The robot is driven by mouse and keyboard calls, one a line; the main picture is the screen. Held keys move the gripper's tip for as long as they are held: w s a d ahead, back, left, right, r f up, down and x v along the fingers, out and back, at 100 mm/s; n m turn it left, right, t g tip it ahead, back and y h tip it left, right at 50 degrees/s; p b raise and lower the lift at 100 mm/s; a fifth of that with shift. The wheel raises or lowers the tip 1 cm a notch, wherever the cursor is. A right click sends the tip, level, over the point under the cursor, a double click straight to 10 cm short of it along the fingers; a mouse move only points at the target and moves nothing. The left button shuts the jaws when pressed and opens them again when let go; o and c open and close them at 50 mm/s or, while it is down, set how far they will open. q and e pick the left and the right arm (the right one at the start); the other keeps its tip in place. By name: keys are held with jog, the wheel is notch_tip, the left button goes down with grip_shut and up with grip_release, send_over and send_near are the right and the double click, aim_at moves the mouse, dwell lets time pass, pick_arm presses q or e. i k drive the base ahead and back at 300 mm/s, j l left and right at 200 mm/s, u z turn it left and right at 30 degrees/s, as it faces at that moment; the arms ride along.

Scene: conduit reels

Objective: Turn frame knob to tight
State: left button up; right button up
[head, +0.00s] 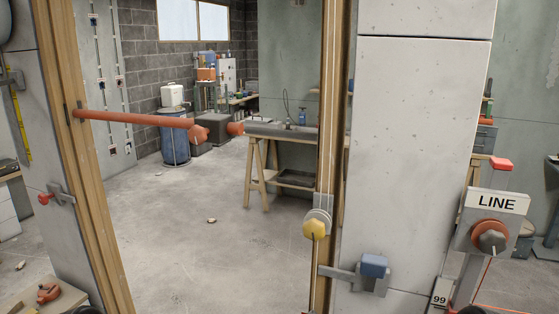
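A yellow faceted knob (314,229) sits on a grey round plate on the right wooden post of the door frame (331,130). A thin line hangs below it. No pointer or tight marking on it is readable from here. A second, dark faceted knob with a red ring (490,237) sits on a grey stand under a sign reading LINE (497,202).
A red bar (140,118) reaches from the left post partway across the doorway. A blue block on a grey bracket (374,266) sits right of the yellow knob. A small table with a red tape measure (48,293) is at lower left. The floor beyond is mostly clear.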

aim_at(43, 198)
jog(key=u, duration=1.3)
